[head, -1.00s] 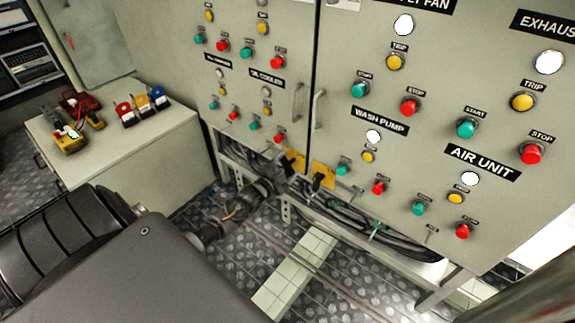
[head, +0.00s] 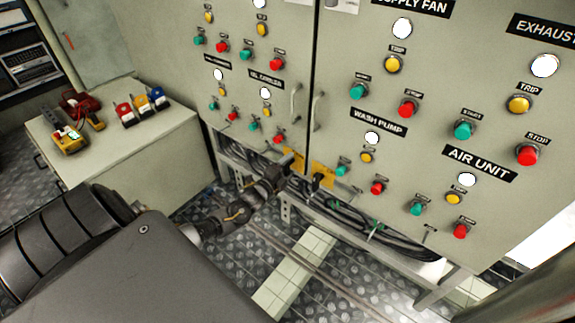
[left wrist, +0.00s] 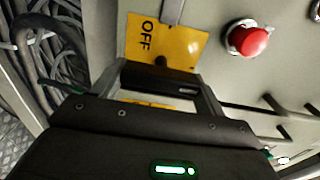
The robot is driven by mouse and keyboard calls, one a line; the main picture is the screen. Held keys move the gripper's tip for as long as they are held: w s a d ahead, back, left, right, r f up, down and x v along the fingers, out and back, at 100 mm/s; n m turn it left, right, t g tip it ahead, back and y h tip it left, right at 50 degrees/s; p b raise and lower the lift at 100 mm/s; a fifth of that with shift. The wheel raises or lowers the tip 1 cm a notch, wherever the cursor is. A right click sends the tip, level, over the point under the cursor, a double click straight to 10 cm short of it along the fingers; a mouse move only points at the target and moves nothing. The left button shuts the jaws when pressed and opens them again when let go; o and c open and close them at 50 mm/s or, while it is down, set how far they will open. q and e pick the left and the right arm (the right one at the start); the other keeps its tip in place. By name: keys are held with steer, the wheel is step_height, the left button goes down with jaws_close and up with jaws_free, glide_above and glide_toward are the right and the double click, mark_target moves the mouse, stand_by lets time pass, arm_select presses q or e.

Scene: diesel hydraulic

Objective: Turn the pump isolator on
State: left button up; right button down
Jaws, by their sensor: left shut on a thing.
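The isolator's yellow plate (head: 297,158) sits low on the left cabinet, by the seam between the cabinets. It also shows in the left wrist view (left wrist: 185,45), with OFF printed sideways at its left part. A dark knob-like handle (left wrist: 160,62) stands at the plate's lower edge. My left gripper (head: 287,167) reaches the plate from below. In the left wrist view its fingers (left wrist: 163,85) stand on either side of the handle and are shut on it. The gripper body hides most of the handle and the plate's lower part. My right gripper is not in view.
A second yellow plate with a black handle (head: 322,173) is close to the right. Cabinet pull handles (head: 296,103), buttons and lamps are above. Cables (head: 375,225) run below. A side cabinet (head: 150,145) with padlocks and a meter stands left.

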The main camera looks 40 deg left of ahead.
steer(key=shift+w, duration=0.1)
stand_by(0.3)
arm_select(q)
steer(key=o, duration=1)
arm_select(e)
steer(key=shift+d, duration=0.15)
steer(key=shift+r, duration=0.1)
arm_select(q)
steer(key=shift+s, duration=0.2)
steer(key=s+p, duration=0.1)
steer(key=s, duration=0.9)
steer(key=shift+s+d+p, duration=0.15)
steer(key=shift+s+p, duration=0.05)
steer(key=shift+p, duration=0.1)
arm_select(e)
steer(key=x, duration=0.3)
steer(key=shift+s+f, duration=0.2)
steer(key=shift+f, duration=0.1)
arm_select(q)
steer(key=s+p, duration=0.3)
steer(key=s, duration=0.5)
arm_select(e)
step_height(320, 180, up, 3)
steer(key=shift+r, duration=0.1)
